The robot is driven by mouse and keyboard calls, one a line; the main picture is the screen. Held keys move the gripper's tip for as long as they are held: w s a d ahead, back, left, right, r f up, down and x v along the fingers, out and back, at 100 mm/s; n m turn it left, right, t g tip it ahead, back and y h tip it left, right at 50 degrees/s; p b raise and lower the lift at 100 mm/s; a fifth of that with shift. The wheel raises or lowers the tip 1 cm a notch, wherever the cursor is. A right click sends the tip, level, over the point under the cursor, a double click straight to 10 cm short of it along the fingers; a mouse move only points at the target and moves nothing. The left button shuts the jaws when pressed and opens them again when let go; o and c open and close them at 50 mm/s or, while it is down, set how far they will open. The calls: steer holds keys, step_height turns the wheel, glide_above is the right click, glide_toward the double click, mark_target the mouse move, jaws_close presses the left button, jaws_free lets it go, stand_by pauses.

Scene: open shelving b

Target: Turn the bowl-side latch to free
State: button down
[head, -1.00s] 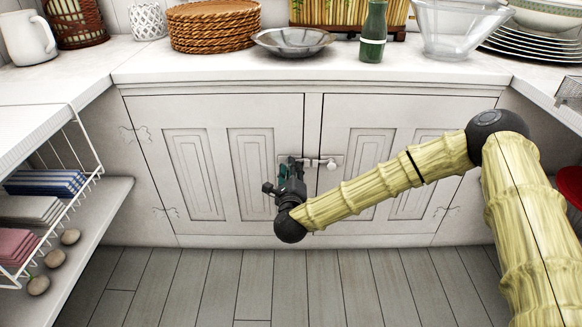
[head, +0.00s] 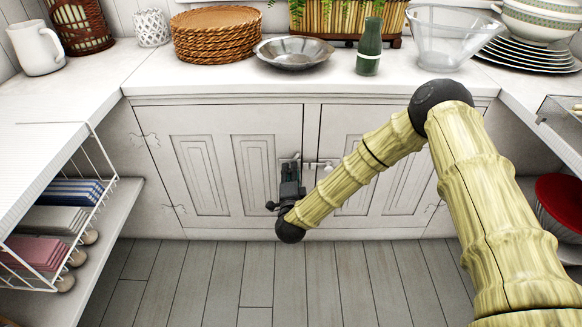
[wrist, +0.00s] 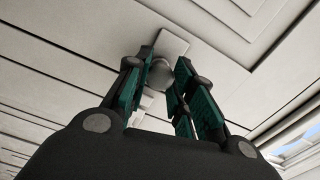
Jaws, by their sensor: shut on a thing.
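The latch (head: 315,165) is a small pale metal fitting across the seam between the two white cabinet doors. My gripper (head: 291,166) is at its left end, in front of the left door (head: 210,165). In the wrist view, a round grey latch knob (wrist: 160,76) sits between the green-padded fingers of my gripper (wrist: 165,68), with a pale plate (wrist: 173,44) behind it. The fingers are shut on this knob. My gripper covers part of the latch in the head view, so its exact turn cannot be told. Both doors look closed.
The counter above holds a metal bowl (head: 294,54), a green bottle (head: 370,48), a glass bowl (head: 448,35) and woven mats (head: 215,34). A wire rack (head: 88,190) stands left, and red dishes (head: 560,200) sit right. The floor (head: 235,285) before the doors is clear.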

steer(key=n+p, duration=0.2)
steer(key=n, duration=0.1)
steer(key=shift+a+r, duration=0.15)
steer(key=shift+n+p, duration=0.7)
steer(key=shift+n, duration=0.5)
steer(key=shift+f, duration=0.25)
steer(key=c, duration=1.2)
jaws_free()
steer(key=shift+o, duration=0.2)
steer(key=s, duration=1.2)
